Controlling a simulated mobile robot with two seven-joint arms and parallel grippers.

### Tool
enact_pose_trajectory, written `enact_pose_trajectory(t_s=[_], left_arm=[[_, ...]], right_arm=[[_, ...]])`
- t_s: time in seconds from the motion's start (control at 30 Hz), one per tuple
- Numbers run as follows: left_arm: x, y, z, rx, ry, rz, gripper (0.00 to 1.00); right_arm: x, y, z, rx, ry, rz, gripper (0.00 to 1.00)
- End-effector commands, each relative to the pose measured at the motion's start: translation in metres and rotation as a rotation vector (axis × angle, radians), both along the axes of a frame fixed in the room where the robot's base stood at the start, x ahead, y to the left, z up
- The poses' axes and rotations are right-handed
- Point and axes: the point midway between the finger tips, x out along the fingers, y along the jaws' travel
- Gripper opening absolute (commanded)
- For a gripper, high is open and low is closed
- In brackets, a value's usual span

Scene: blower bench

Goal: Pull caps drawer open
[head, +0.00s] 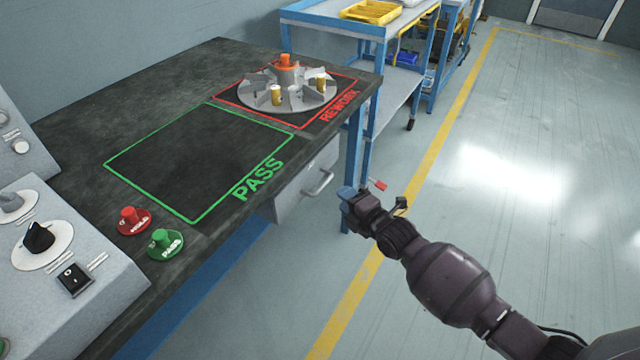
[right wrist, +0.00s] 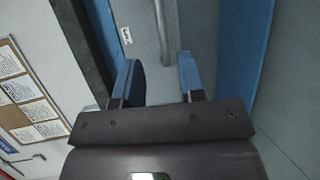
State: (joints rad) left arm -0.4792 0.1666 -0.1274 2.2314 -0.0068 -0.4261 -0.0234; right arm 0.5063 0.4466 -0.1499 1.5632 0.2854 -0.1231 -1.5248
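The grey drawer (head: 295,196) under the bench top is shut, with a metal bar handle (head: 320,182) on its front. My right gripper (head: 354,190) is in front of the drawer, a little to the right of the handle and apart from it in the head view. In the right wrist view its two blue fingers (right wrist: 158,72) are spread with nothing between them. The handle (right wrist: 164,30) appears there as a bar beyond the fingers, roughly in line with the gap. A small white label (right wrist: 125,36) is on the drawer front. My left gripper is not in view.
The dark bench top (head: 130,95) carries a PASS outline, a REWORK outline with a finned rotor (head: 290,92), and red (head: 134,220) and green (head: 165,243) stamps. A blue bench leg (head: 355,150) stands close beside the drawer. The floor to the right is clear.

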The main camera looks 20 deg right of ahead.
Motion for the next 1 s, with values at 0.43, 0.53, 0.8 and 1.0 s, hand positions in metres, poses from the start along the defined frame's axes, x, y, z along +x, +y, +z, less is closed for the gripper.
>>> enact_pose_trajectory(t_s=[0.43, 0.53, 0.8, 1.0], left_arm=[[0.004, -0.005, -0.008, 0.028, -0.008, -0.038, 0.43], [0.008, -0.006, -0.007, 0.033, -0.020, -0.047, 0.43], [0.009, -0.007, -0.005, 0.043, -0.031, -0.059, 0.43], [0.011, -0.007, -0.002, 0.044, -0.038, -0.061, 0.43]], right_arm=[[0.061, 0.017, -0.018, 0.005, 0.008, -0.001, 0.36], [0.072, 0.020, -0.020, 0.004, 0.008, -0.001, 0.36], [0.088, 0.024, -0.020, 0.003, 0.005, -0.001, 0.36], [0.090, 0.024, -0.018, 0.003, 0.003, -0.001, 0.36]])
